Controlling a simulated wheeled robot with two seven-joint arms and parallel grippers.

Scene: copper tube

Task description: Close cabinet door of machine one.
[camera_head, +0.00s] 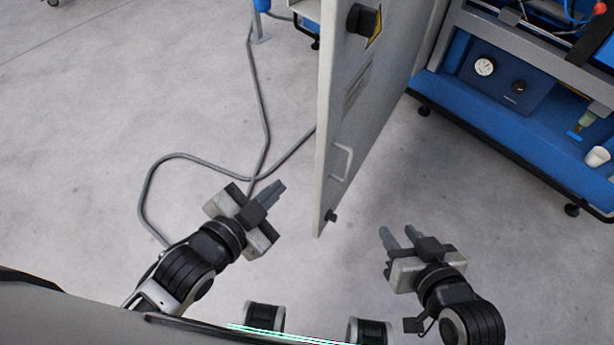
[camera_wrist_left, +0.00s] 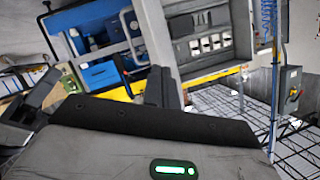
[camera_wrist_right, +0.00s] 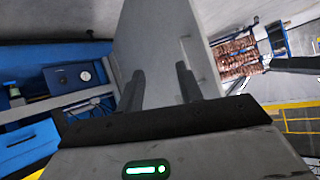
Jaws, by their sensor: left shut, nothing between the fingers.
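The cabinet door (camera_head: 365,105) is a tall grey panel that stands open in the middle of the head view, edge toward me. It has a pale handle (camera_head: 341,162) low on its face and a black knob higher up. My left gripper (camera_head: 273,193) is shut and empty, to the left of the door and apart from it. My right gripper (camera_head: 398,236) is open and empty, to the right of the door's lower near edge. In the right wrist view the door (camera_wrist_right: 155,50) stands beyond the two spread fingers; I see no contact.
A blue machine (camera_head: 500,120) with a gauge and a white cup (camera_head: 597,157) stands at the right. A grey cable (camera_head: 190,157) loops across the floor at the left. The floor around both grippers is otherwise clear.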

